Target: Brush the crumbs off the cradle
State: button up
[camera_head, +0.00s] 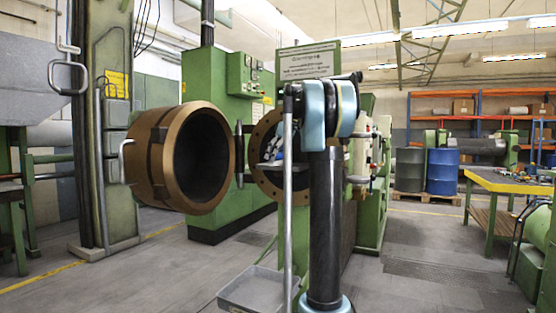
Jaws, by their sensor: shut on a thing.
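My arm rises in front of the camera and bends over at the top. My gripper (275,152) is small and partly hidden behind a grey upright pole and my arm, in front of the round opening of the green machine. It is shut on a thin thing with some blue on it, probably the brush, though its shape is not clear. A pale flat ledge (267,164) shows at the flanged opening just below the gripper; it may be the cradle. Crumbs are too small to make out. I cannot tell whether the held thing touches the ledge.
A heavy brown ring-shaped machine head (146,157) stands open to the left of the flange. A grey tray (255,290) is low in front. Blue drum (442,170) and yellow-topped workbench (495,181) stand to the right. Floor between machine and bench is mostly clear.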

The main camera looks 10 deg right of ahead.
jog(key=shift+s+a, duration=0.15)
jog(key=shift+r, duration=0.1)
jog(key=shift+r, duration=2.9)
jog(key=shift+r, duration=1.5)
jog(key=shift+f, duration=0.15)
jog(key=shift+s+d+f, duration=0.1)
jog(key=shift+d+f, duration=0.05)
jog(key=shift+f, duration=1)
jog(key=shift+s+d+f, duration=0.1)
jog(key=shift+s+f, duration=0.05)
jog(key=shift+f, duration=0.95)
jog(key=shift+s+d+f, duration=0.1)
jog(key=shift+d+f, duration=0.05)
jog(key=shift+f, duration=1)
jog(key=shift+f, duration=0.95)
